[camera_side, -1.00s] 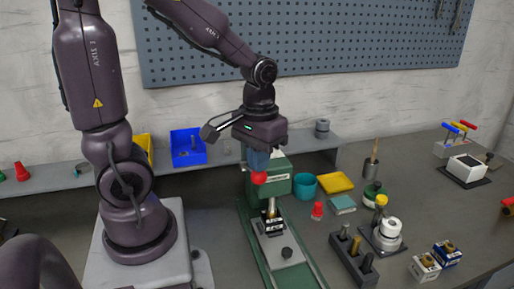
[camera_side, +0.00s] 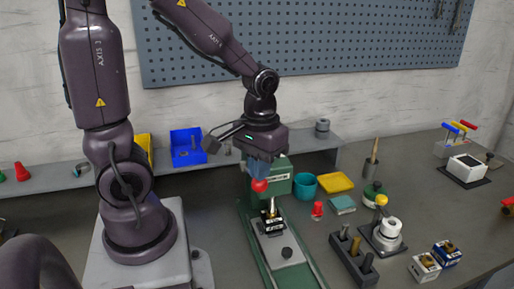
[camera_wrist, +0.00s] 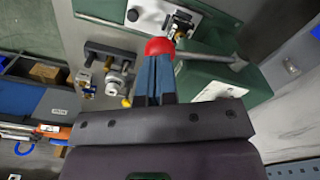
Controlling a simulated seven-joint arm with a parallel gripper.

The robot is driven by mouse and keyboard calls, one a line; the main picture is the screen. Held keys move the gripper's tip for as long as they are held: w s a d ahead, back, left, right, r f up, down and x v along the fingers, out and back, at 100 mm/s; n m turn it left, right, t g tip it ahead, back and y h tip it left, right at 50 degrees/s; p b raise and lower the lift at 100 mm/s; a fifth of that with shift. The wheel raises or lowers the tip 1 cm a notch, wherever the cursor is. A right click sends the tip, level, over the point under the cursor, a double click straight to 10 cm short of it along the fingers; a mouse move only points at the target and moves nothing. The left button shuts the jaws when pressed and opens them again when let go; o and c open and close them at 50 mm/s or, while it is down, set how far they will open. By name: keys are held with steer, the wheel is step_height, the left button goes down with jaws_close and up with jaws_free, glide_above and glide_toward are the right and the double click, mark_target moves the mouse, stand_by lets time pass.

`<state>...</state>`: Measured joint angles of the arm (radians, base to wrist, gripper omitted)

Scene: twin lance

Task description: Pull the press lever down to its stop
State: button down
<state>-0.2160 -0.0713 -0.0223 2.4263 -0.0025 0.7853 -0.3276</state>
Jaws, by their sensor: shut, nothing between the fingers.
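The green press (camera_side: 292,184) stands on a green base in the middle of the side view; its body also shows in the wrist view (camera_wrist: 205,75). Its lever ends in a red ball knob (camera_side: 260,186), which also shows in the wrist view (camera_wrist: 160,46). There the grey lever rod (camera_wrist: 210,56) runs right from the knob. My gripper (camera_side: 260,172) points down with its blue fingers together and empty. Its fingertips (camera_wrist: 158,60) are right at the top of the knob and appear to touch it. The exact contact is hidden.
A grey plate with a black knob (camera_side: 287,253) lies on the press base. A dark block with pegs (camera_side: 352,262) is at the front right.

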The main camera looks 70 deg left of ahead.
steer(key=shift+f, duration=0.1)
steer(key=shift+d+f, duration=0.15)
steer(key=shift+f, duration=0.45)
steer(key=shift+d+f, duration=0.15)
steer(key=shift+f, duration=0.3)
stand_by(0.4)
steer(key=shift+r, duration=1.5)
